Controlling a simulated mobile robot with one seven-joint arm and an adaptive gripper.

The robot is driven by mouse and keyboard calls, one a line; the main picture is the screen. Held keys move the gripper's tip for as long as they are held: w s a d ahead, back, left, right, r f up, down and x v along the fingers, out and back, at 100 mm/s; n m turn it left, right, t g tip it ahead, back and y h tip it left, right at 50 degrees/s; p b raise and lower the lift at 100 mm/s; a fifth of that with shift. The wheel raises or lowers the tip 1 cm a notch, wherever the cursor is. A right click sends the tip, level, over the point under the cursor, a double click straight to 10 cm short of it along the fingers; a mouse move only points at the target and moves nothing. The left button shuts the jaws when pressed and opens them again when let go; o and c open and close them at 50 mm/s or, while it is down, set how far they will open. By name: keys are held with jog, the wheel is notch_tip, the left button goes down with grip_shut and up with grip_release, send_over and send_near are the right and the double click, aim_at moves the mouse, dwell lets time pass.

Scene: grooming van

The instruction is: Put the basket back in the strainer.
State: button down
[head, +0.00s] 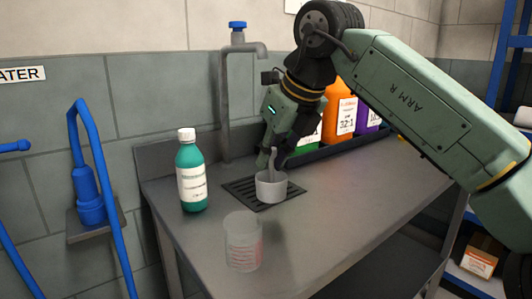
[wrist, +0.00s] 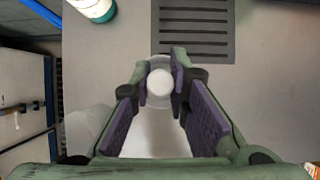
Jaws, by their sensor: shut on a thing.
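The basket (head: 271,190) is a small pale round cup with an upright grey stem. My gripper (head: 272,155) is shut on the stem from above. In the wrist view the stem's white round top (wrist: 159,82) is between the purple finger pads, with the cup's pale rim around it. Whether the cup touches the surface below, I cannot tell. A black slotted grate (head: 240,192) is set in the counter, partly behind the basket. A clear cup with red marks (head: 243,243) stands nearer the front. I cannot tell which of these is the strainer.
A green bottle with a white cap (head: 192,175) stands left of the grate. A grey tap (head: 225,100) rises behind it. Several coloured jugs, one orange (head: 340,110), stand in a dark tray at the back. The counter (head: 325,205) is clear at right.

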jog(key=s, duration=0.2)
jog(key=shift+s+d, duration=0.15)
jog(key=shift+s, duration=0.15)
notch_tip(320, 180, up, 8)
jog(key=s+p, duration=0.1)
jog(key=p, duration=0.5)
jog(key=shift+f, duration=0.25)
jog(key=shift+d, duration=0.1)
